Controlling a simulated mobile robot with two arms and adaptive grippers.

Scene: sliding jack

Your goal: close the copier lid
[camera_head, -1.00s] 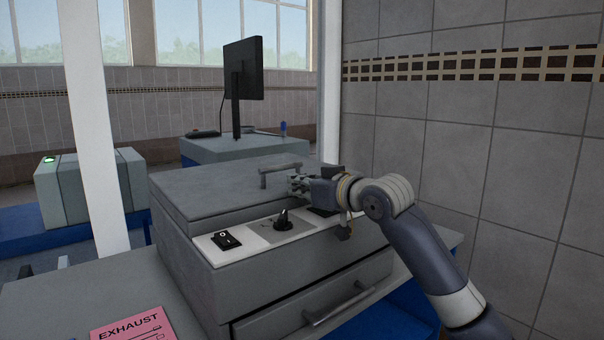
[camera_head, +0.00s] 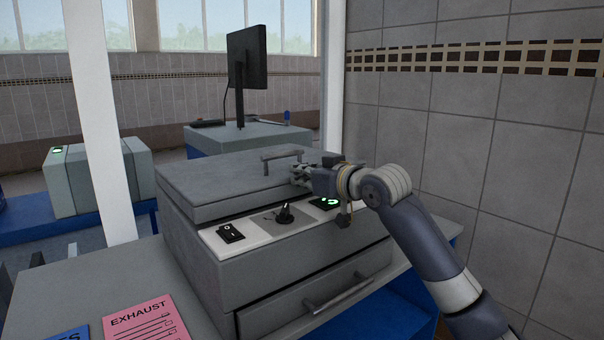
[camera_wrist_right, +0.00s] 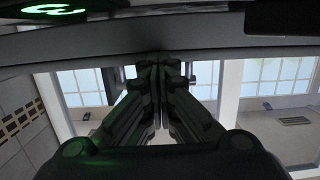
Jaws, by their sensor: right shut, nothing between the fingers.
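The copier (camera_head: 290,247) is a grey box on the counter, with a white control strip along its front top edge. Its grey lid (camera_head: 225,182) lies down over the top and looks flat, with a bar handle (camera_head: 283,154) at its right. I cannot tell whether a thin gap is left under it. My right gripper (camera_head: 297,174) is shut and empty, at the lid's front right edge just below the handle. In the right wrist view its fingers (camera_wrist_right: 160,75) are together, tips against or close to a grey edge. My left gripper is not in view.
The strip holds a rocker switch (camera_head: 230,233), a black knob (camera_head: 284,214) and a green-lit display (camera_head: 325,203) under my right gripper. A drawer with a bar handle (camera_head: 337,294) is below. A pink EXHAUST sheet (camera_head: 146,319) lies front left. A tiled wall (camera_head: 480,140) stands at right.

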